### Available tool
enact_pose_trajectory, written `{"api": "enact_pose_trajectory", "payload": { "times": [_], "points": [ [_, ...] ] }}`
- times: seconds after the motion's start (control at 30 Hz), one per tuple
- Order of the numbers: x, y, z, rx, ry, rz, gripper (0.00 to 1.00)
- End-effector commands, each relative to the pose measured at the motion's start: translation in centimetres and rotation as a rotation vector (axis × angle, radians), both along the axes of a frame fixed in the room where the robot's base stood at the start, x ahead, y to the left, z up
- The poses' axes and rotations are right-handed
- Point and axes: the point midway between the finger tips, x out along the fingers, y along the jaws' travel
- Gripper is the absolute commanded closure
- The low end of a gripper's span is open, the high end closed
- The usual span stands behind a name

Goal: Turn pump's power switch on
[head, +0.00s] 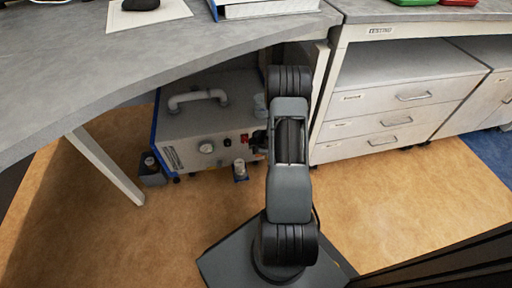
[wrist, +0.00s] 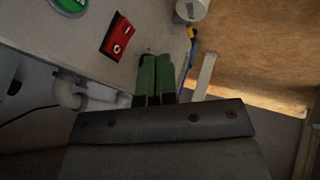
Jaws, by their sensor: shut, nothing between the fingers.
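The pump (head: 200,125) is a grey box with a pipe-like handle on top, standing on the floor under the desk. Its power switch (head: 244,139) is a small red part on the front face. In the wrist view the switch (wrist: 117,36) is a red plate with white marks, left of and beyond my fingertips, apart from them. My gripper (wrist: 156,62) has green fingers, shut and empty, close to the pump's front face. In the head view my gripper (head: 260,139) is a dark shape just right of the switch, partly hidden by my arm. The switch's position is unclear.
The desk (head: 60,60) overhangs the pump, with its leg (head: 105,165) at left. A drawer cabinet (head: 390,105) stands to the right. A small jar (head: 240,170) is before the pump. The wrist view shows a round green part (wrist: 70,5) and a white cylinder (wrist: 191,9).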

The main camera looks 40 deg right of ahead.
Motion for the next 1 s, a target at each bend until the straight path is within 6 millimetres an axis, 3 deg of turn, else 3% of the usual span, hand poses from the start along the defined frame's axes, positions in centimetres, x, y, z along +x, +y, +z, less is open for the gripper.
{"api": "enact_pose_trajectory", "payload": {
  "times": [0.03,0.27,0.6,1.0],
  "points": [
    [0.6,0.2,-1.5,0.0,0.001,0.004,1.0],
    [2.8,0.8,-4.8,0.0,0.001,0.002,1.0],
    [6.0,-0.6,-4.8,-0.001,-0.001,0.001,1.0],
    [6.5,-0.8,-4.8,-0.001,0.001,0.0,1.0]
  ]
}}
